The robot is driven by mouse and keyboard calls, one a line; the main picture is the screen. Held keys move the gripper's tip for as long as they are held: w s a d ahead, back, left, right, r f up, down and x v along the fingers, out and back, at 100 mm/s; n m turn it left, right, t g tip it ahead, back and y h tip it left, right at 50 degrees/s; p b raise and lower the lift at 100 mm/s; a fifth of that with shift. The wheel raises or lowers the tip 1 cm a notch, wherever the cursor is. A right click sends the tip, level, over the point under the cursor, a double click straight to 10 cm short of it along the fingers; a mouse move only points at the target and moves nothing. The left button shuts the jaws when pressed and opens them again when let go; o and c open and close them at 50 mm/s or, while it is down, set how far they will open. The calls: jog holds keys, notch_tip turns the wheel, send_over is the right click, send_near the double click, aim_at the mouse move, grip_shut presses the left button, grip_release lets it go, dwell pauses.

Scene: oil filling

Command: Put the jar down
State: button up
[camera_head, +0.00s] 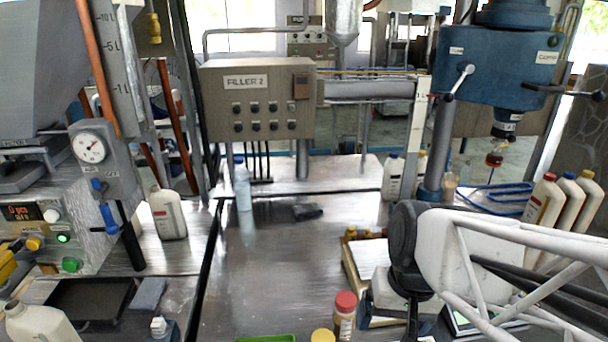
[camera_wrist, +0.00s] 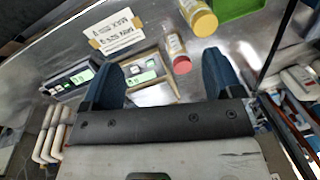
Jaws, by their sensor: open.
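A small jar with a red lid (camera_head: 344,302) stands upright on the metal table at the bottom of the head view. It also shows in the wrist view (camera_wrist: 174,46), lid towards me. A yellow-lidded jar (camera_head: 322,336) is beside it, cut off by the head view's lower edge; a yellow container (camera_wrist: 198,18) shows near the top of the wrist view. My gripper (camera_wrist: 160,62) is open, with nothing held between its blue fingers. The red-lidded jar lies beyond the fingers, nearer the right one, with a visible gap. I cannot tell which jar is meant.
A wood-framed device with a lit display (camera_wrist: 150,68), a second display device (camera_wrist: 78,77) and a printed card (camera_wrist: 113,30) are close by. A green tray (camera_wrist: 238,8) is past the jars. White bottles (camera_head: 543,205) stand at right. The table's middle is mostly clear.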

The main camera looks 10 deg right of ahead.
jog(key=shift+n+t+h, duration=0.8)
jog(key=shift+n+t, duration=0.1)
jog(key=r, duration=0.4)
jog(key=shift+w+d+r, duration=0.15)
jog(key=shift+d+r, duration=0.05)
jog(key=shift+r, duration=0.05)
